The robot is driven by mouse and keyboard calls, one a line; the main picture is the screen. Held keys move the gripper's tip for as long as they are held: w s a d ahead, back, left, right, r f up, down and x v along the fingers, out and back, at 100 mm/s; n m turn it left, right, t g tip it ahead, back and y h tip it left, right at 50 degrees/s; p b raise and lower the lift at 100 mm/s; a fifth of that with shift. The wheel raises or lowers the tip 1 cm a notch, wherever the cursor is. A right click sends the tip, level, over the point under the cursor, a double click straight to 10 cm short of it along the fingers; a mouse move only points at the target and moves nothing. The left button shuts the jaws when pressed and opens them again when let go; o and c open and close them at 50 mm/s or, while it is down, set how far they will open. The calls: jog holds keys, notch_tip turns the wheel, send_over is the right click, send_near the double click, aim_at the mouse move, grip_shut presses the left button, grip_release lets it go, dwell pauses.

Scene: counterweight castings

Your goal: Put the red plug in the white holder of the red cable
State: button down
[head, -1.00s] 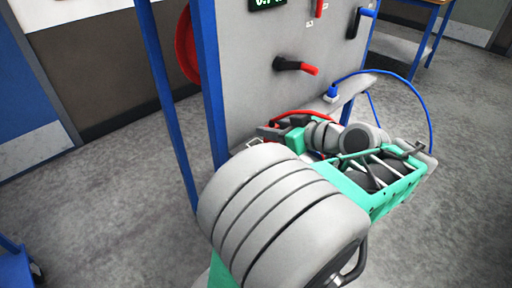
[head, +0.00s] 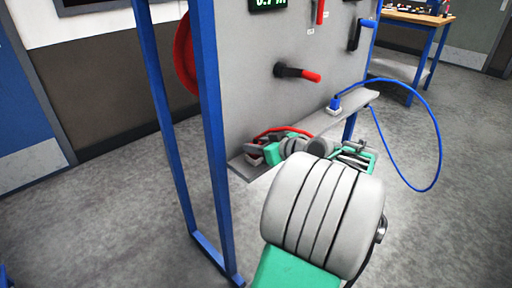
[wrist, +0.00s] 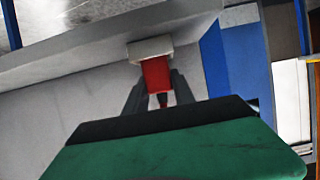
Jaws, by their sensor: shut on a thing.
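In the wrist view, my gripper (wrist: 158,88) has its two grey fingers closed on the red plug (wrist: 156,73). The white holder (wrist: 150,48) is directly at the plug's far end; they meet or overlap in the picture, and I cannot tell how deep the plug sits. In the head view, my gripper (head: 262,153) is at the left end of the ledge. The red cable (head: 282,130) arches just behind it. The plug and holder are too small and partly hidden there to make out clearly.
The grey ledge (head: 325,121) runs along the grey panel (head: 245,85). A blue plug (head: 335,103) with a looping blue cable (head: 428,105) stands farther right on it. A black-and-red handle (head: 298,73) sticks out above. Blue posts (head: 208,110) stand at left; open floor lies in front.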

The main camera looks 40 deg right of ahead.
jog(key=c, duration=1.1)
grip_release()
jog(key=shift+o, duration=0.2)
jog(key=shift+s+r, duration=0.15)
jog(key=shift+r, duration=0.1)
jog(key=p+v, duration=0.2)
jog(key=v, duration=0.9)
jog(key=shift+s, duration=0.3)
jog(key=shift+r, duration=0.1)
